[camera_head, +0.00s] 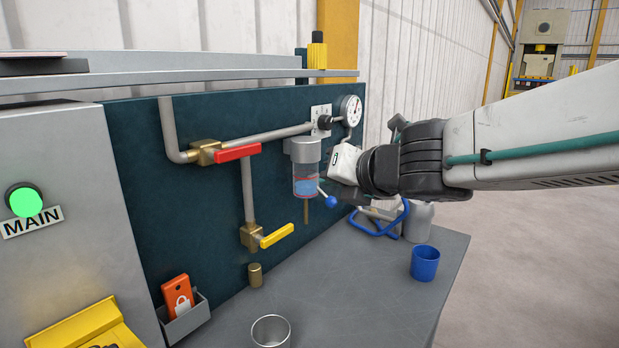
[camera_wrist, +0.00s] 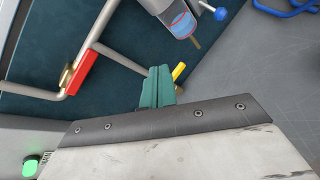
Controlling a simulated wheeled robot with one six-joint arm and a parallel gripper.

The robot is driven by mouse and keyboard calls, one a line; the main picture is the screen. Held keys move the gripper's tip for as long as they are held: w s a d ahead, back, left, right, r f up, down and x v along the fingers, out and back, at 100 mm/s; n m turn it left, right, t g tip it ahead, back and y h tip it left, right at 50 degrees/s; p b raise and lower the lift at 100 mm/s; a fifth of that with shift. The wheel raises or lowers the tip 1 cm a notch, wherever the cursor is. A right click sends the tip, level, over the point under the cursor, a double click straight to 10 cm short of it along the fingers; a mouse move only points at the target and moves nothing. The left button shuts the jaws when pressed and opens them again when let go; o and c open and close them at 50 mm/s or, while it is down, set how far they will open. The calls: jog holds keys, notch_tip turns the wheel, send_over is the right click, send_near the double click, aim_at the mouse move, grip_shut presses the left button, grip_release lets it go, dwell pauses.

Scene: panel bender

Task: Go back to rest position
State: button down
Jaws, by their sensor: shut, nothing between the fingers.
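My gripper (camera_wrist: 157,88) shows in the wrist view as two teal fingers closed together, empty, over the pipework panel. In the head view my arm comes in from the right and its wrist end hangs in front of the panel's right part, near the filter bowl and the gauge; the fingertips cannot be made out there. The filter bowl (camera_head: 306,184) holds blue liquid and has a blue-knobbed lever (camera_head: 330,200) beside it. The red-handled valve (camera_head: 237,152) lies along the upper pipe. The yellow-handled valve (camera_head: 277,235) sits lower on the vertical pipe.
The pressure gauge (camera_head: 350,110) is just left of my wrist. On the grey bench stand a blue cup (camera_head: 425,263), a metal cup (camera_head: 271,332) and a grey bottle (camera_head: 418,222). An orange lock tag (camera_head: 178,297) sits in a holder. Open floor lies to the right.

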jog(key=s+d+f+m+g+h, duration=0.1)
jog(key=s+d+f+m+h, duration=0.15)
jog(key=d+m, duration=0.4)
jog(key=s+d+f+m+g+h, duration=0.1)
jog(key=d+f+m+h, duration=0.15)
jog(key=d+m, duration=0.35)
jog(key=s+d+f+m+g+h, duration=0.1)
jog(key=d+m+h, duration=0.35)
jog(key=m, duration=0.25)
jog(key=s+d+f+m+g, duration=0.2)
jog(key=s+m, duration=0.3)
jog(key=s, duration=0.2)
jog(key=s+d+f+m+g+y, duration=0.1)
jog(key=s+f+m+g, duration=0.1)
jog(key=s+m, duration=0.4)
jog(key=s+d+f+m+g+y, duration=0.1)
jog(key=s+d+f+m+g, duration=0.1)
jog(key=s+m, duration=0.3)
jog(key=s+g, duration=0.1)
jog(key=s, duration=0.2)
jog(key=shift+d+f+m, duration=0.15)
jog(key=shift+d+m, duration=0.2)
jog(key=shift+s, duration=0.1)
